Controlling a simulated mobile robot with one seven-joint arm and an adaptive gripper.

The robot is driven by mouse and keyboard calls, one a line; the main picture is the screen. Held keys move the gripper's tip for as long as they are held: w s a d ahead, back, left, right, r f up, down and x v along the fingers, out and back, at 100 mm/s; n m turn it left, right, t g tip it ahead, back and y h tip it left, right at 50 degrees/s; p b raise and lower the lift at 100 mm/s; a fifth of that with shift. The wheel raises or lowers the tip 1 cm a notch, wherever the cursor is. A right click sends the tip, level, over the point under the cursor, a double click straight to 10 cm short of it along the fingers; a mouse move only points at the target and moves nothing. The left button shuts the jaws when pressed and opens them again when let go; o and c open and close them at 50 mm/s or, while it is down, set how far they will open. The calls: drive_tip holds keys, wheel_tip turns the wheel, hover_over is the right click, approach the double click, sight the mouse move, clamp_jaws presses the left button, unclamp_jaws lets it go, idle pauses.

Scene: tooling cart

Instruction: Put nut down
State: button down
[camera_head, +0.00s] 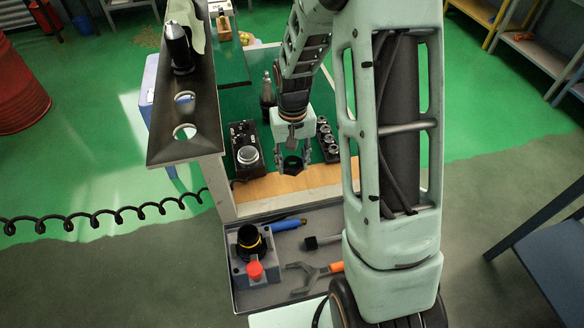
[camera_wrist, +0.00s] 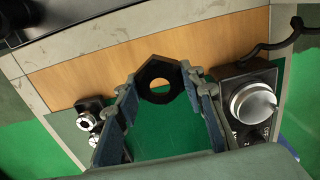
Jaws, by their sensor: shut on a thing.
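A black hexagonal nut (camera_wrist: 146,75) with a round hole is held between the fingertips of my gripper (camera_wrist: 158,88) in the wrist view. The fingers press on its two sides, and the hole faces the camera. In the head view, my gripper (camera_head: 293,163) points down over the cart, with the dark nut (camera_head: 292,166) at its tips. The nut appears over the border between the green mat (camera_head: 228,118) and the wooden strip (camera_head: 276,186). I cannot tell how high it is above the surface.
A black device with a silver knob (camera_head: 247,155) stands left of my gripper, and a rack of sockets (camera_head: 326,140) stands right. A dark bottle-like tool (camera_head: 267,95) stands behind. In front, an open drawer (camera_head: 298,240) holds a hammer, a wrench (camera_head: 308,277) and a grey block with a red button.

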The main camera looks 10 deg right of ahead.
sight(292, 178)
wheel_tip(292, 178, down, 4)
drive_tip(key=shift+w+r, duration=0.15)
drive_tip(key=shift+r, duration=0.1)
drive_tip(key=shift+f+b, duration=0.5)
drive_tip(key=shift+f, duration=0.1)
drive_tip(key=shift+r, duration=0.1)
drive_tip(key=c, duration=1.3)
unclamp_jaws()
drive_tip(key=shift+o, duration=0.2)
